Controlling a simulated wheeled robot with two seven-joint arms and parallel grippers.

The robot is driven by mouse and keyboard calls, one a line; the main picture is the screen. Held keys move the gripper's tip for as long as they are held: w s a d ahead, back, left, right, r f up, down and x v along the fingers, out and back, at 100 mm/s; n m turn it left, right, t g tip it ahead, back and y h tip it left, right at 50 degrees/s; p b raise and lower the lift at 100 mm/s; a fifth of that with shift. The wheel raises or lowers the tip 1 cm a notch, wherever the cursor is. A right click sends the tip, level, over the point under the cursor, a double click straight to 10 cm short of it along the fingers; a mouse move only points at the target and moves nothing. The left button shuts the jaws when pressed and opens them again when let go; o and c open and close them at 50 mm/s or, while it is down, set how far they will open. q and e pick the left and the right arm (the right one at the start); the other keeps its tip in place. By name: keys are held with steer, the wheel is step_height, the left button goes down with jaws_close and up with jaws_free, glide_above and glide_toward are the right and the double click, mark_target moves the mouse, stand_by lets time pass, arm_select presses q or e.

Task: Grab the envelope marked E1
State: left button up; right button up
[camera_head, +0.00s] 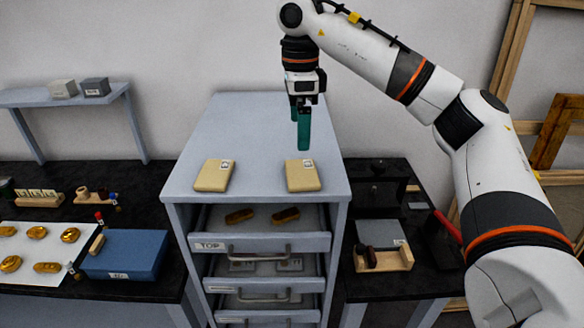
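Two tan envelopes lie flat and apart on the grey cabinet top (260,130). The left envelope (212,178) and the right envelope (302,178) each carry a small white label at the upper right corner, too small to read, so I cannot tell which is E1. My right gripper (299,130) points down over the cabinet, behind the right envelope and not touching it. Its two teal fingers show one behind the other with a gap in depth, open and empty. My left gripper is not in view.
The drawer marked TOP (270,243) is partly open with two brown items inside. A blue box (125,255) and a white sheet (60,240) with several gold pieces are at left. A wooden tray (385,262) and a red-handled tool (447,227) are at right. A shelf (60,97) hangs at left.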

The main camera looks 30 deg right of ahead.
mark_target(300, 172)
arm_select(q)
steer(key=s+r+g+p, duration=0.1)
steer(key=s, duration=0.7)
arm_select(e)
steer(key=s+f, duration=0.2)
steer(key=f, duration=0.1)
steer(key=shift+f, duration=0.25)
steer(key=f+p, duration=0.2)
steer(key=f, duration=0.1)
steer(key=f+p, duration=0.1)
steer(key=f, duration=0.1)
steer(key=shift+w+a, duration=0.2)
steer(key=shift+w, duration=0.2)
steer(key=shift+f, duration=0.55)
steer(key=c, duration=0.6)
steer(key=shift+c, duration=0.5)
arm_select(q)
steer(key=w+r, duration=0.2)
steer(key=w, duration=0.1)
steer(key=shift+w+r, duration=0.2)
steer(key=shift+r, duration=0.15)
